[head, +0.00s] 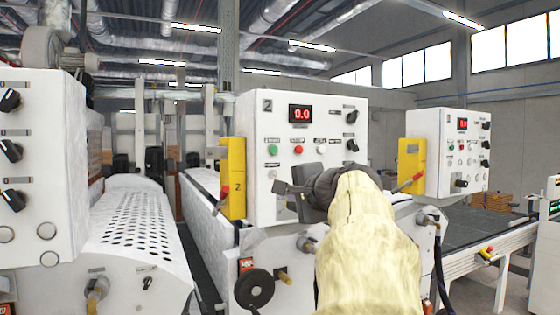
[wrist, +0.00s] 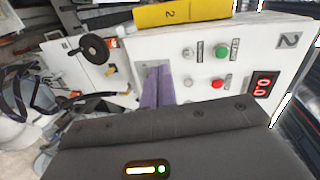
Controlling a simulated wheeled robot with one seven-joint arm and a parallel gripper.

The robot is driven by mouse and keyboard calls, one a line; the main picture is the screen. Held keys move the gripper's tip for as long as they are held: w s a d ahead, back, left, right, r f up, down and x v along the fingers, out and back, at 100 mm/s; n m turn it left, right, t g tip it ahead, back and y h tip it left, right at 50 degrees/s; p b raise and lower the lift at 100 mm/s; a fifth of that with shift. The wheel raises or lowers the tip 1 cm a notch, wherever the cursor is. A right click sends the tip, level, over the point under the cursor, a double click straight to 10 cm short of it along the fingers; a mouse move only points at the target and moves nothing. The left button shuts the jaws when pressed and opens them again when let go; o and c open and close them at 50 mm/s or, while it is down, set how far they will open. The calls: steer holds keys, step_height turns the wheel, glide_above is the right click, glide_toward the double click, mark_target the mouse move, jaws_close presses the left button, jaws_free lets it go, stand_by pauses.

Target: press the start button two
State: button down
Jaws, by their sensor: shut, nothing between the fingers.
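The control panel marked 2 (head: 338,118) stands in the middle of the head view, and it also shows rotated in the wrist view (wrist: 285,42). Its green button (head: 272,150), seen also in the wrist view (wrist: 222,53), has a small label that seems to read START. A red button (head: 298,150) sits beside it and shows in the wrist view too (wrist: 218,84). My gripper (head: 280,187) is shut and empty in front of the panel, below the green button in the head view. In the wrist view its purple fingers (wrist: 157,85) appear left of the buttons; contact cannot be told.
A red 0.0 display (head: 300,114) and black knobs (head: 352,117) share the panel. A yellow post (head: 233,178) stands at its left edge. A black handwheel (head: 254,289) juts out below. Another machine (head: 42,160) stands left, and a similar panel (head: 450,150) right.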

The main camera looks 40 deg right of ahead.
mark_target(274, 150)
steer(key=s+d+r+m+t+h, duration=0.1)
steer(key=s+r, duration=0.3)
steer(key=r, duration=0.5)
steer(key=shift+d+t, duration=0.2)
steer(key=shift+t, duration=0.4)
steer(key=p+x, duration=0.7)
steer(key=x, duration=0.6)
steer(key=shift+d+r, duration=0.1)
steer(key=shift+w+d+p, duration=0.1)
steer(key=shift+w+p, duration=0.3)
